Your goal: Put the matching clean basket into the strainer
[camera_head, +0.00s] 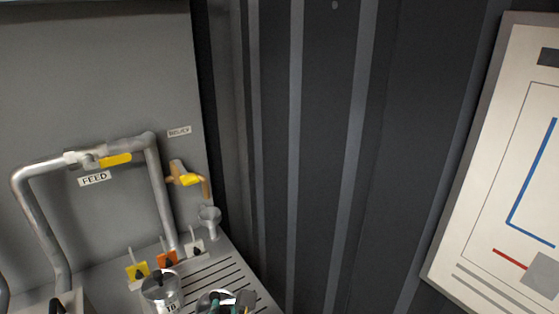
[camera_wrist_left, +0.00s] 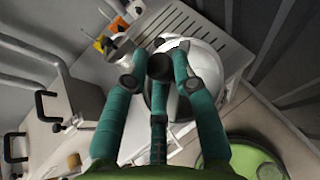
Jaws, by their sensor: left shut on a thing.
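I cannot identify the strainer for certain. My right gripper is not in view.
Yellow (camera_head: 137,271), orange (camera_head: 166,260) and white (camera_head: 194,248) tags stand behind the cylinder by a slotted grey shelf (camera_head: 222,272). A funnel (camera_head: 209,220) and the feed pipe (camera_head: 38,168) are behind. A grey box (camera_wrist_left: 72,98) with black handles is left in the wrist view.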

